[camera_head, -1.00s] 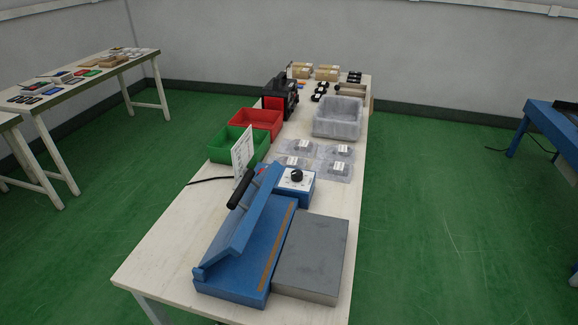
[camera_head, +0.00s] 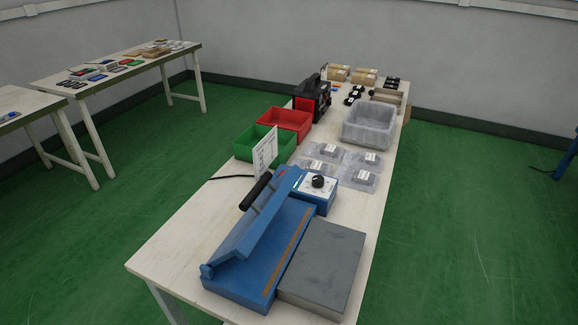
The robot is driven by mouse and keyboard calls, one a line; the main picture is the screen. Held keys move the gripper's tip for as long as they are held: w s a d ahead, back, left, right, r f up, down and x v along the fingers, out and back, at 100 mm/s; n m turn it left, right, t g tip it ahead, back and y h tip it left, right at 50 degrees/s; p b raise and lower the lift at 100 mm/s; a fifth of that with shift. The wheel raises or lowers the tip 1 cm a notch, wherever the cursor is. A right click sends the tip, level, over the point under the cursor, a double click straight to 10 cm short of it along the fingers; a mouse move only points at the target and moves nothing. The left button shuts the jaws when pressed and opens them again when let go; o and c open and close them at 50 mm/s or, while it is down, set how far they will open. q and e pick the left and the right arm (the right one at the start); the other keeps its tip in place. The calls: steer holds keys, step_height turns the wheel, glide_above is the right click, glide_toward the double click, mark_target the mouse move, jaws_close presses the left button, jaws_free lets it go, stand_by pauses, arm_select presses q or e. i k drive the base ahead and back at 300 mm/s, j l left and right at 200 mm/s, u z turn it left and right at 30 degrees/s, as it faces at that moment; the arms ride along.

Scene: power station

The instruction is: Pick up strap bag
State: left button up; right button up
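Several clear plastic bags with dark items and white labels lie on the long table (camera_head: 185,235), between the sealer and the grey bin; one bag (camera_head: 361,179) is at the right, near the table edge. Others lie beside it: one at the back right (camera_head: 371,158), one at the back left (camera_head: 330,150) and one at the front left (camera_head: 319,167). I cannot tell which of them is the strap bag. Neither of my grippers shows in the head view.
A blue sealer (camera_head: 255,250) with a raised lid and a grey block (camera_head: 322,268) fill the near end. Green (camera_head: 250,155) and red (camera_head: 285,125) bins, a translucent grey bin (camera_head: 369,127) and a black machine (camera_head: 312,98) stand farther back. Green floor is open right of the table.

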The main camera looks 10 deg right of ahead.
mark_target(323, 169)
steer(key=l+u, duration=0.15)
steer(key=l, duration=0.45)
steer(key=l+u, duration=0.1)
steer(key=l, duration=0.45)
steer(key=l+u, duration=0.15)
steer(key=l, duration=0.45)
steer(key=k+l+u, duration=0.1)
steer(key=l, duration=0.45)
steer(key=k+l+u, duration=0.15)
steer(key=l, duration=0.4)
